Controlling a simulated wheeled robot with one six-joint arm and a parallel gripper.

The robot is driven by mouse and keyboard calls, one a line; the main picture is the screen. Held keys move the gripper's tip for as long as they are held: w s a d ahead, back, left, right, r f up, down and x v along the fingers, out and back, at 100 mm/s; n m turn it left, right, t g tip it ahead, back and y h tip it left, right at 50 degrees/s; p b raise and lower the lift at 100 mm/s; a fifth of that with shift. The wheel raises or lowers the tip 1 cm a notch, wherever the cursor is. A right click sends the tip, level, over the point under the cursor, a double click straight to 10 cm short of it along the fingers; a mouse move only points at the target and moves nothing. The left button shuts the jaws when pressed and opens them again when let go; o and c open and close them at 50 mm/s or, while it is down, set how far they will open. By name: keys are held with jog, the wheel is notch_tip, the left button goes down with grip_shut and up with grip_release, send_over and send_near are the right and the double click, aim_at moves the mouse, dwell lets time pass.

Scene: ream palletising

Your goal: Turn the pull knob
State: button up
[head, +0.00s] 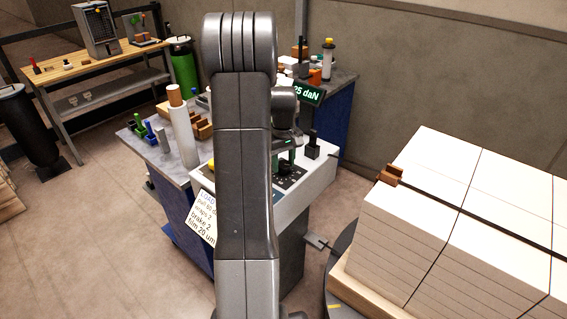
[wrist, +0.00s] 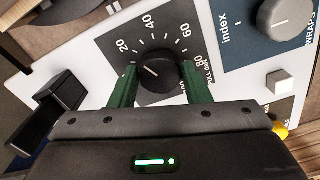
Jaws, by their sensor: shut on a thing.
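The pull knob (wrist: 157,75) is a round black dial with a pale pointer line, on a dark scale plate marked 20, 40, 60 and 80, in the wrist view. Its pointer is toward the lower-left to upper-left side of the dial; its exact reading is hard to tell. My gripper (wrist: 157,84) has its two green fingers on either side of the knob and is shut on it. In the head view my arm hides most of the panel (head: 312,180), and the gripper shows only in part. A green display (head: 307,94) reads "25 daN", its left end partly covered.
A black raised block (wrist: 48,110) stands left. In the head view, a load card (head: 203,218) hangs on the console front and a strapped paper stack (head: 440,215) stands right.

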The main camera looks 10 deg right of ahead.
jog(key=m, duration=0.7)
jog(key=shift+b, duration=0.4)
jog(key=m, duration=0.7)
jog(key=shift+m, duration=0.3)
jog(key=m, duration=0.6)
jog(key=shift+w+b, duration=0.1)
jog(key=shift+b, duration=0.2)
jog(key=m, duration=0.5)
jog(key=shift+m, duration=0.4)
jog(key=o, duration=1)
